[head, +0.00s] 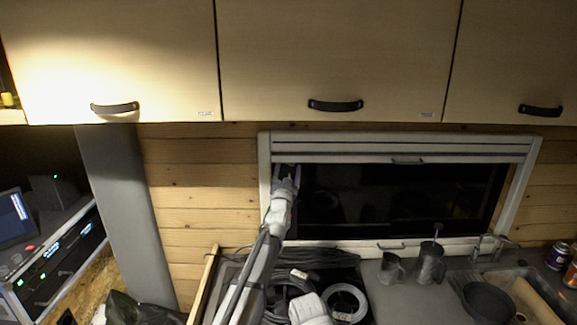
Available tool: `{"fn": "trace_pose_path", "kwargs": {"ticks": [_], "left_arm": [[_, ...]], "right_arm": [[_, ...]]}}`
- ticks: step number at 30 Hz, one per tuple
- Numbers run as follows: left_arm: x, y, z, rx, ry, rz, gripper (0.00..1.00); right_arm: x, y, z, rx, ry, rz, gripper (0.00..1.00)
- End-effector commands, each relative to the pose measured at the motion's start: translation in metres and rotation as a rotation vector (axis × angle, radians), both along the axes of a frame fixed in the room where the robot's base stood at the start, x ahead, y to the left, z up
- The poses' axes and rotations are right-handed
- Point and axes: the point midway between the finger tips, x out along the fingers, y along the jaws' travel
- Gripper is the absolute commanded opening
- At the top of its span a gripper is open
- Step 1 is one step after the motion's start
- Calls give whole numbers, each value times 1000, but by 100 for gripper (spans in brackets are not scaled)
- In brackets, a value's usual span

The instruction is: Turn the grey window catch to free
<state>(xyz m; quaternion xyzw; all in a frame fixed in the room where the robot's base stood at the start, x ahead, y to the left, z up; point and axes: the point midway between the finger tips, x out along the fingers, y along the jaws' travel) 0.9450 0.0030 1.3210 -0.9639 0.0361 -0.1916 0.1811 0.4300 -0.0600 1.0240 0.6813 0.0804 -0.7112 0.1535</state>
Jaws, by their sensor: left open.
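The window (400,200) has a white frame and dark glass, with a partly lowered blind at its top. My left gripper (287,173) is open and raised at the upper left corner of the window, its fingers pointing up in front of the frame's left side. I see nothing between the fingers. A small grey handle (390,246) sits on the window's bottom rail, well right of and below the gripper; I cannot tell whether it is the catch. Anything right behind the gripper is hidden. My right gripper is not in view.
Closed overhead cupboards (340,60) run above the window. Below it are a box of coiled cables (345,300), two metal mugs (430,265) and a sink with a dark pan (488,300). A grey column (122,210) and equipment rack (65,265) stand left.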

Motion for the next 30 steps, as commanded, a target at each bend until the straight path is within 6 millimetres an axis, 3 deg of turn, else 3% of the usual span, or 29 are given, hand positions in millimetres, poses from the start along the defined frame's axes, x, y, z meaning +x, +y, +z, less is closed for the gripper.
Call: {"fn": "trace_pose_path", "kwargs": {"ticks": [8,27,30], "left_arm": [[2,0,0,0,0,0,74],[2,0,0,1,0,0,2],[2,0,1,1,0,0,0]], "right_arm": [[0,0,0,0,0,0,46],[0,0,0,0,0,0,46],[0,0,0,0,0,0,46]]}}
